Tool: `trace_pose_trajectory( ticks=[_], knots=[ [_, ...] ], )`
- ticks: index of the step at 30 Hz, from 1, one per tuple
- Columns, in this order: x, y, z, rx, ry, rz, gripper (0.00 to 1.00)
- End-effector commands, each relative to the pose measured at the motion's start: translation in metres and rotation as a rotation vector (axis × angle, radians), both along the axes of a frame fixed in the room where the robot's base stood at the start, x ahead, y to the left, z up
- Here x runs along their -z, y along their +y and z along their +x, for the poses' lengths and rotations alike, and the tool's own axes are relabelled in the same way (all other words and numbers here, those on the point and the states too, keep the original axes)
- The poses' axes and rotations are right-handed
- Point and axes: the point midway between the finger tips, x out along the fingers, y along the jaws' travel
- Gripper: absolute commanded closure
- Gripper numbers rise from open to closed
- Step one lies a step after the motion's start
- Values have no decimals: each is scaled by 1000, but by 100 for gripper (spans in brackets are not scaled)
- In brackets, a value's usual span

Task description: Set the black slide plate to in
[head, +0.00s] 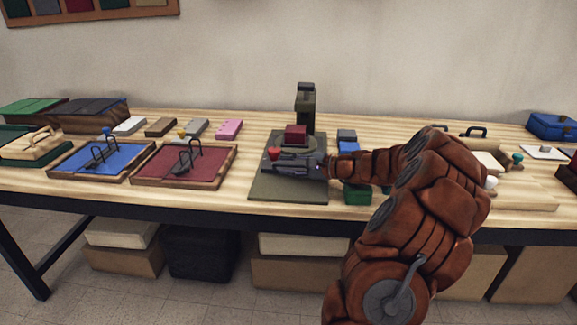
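A press-like device stands at mid-table, with a grey-green base plate (285,189) and a dark upright column (306,101) at its back. A dark red block (296,130) sits in front of the column. A red knob (274,153) shows at the left, beside the tip of my gripper (283,163). My gripper reaches in from the right, low over the base plate. A dark layer shows under the red block, but I cannot tell if it is the black slide plate; my gripper hides much of this area. The fingers are too small to tell open from shut.
A red-lined tray (203,178) and a blue-lined tray (75,165), each with a black wire handle, lie to the left. Small blocks, including a pink one (229,128), lie behind them. A green block (357,193) is close below my forearm, right of the base plate.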

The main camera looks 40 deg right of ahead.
Motion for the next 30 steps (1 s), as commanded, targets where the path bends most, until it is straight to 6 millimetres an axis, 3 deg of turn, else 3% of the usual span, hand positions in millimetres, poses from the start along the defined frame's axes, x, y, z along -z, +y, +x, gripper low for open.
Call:
trace_pose_trajectory(
  ticks=[14, 30],
  knots=[
    [-2, -3, -6, 1, -1, 0, 63],
    [-22, -42, -88, 3, -1, -2, 63]
  ],
)
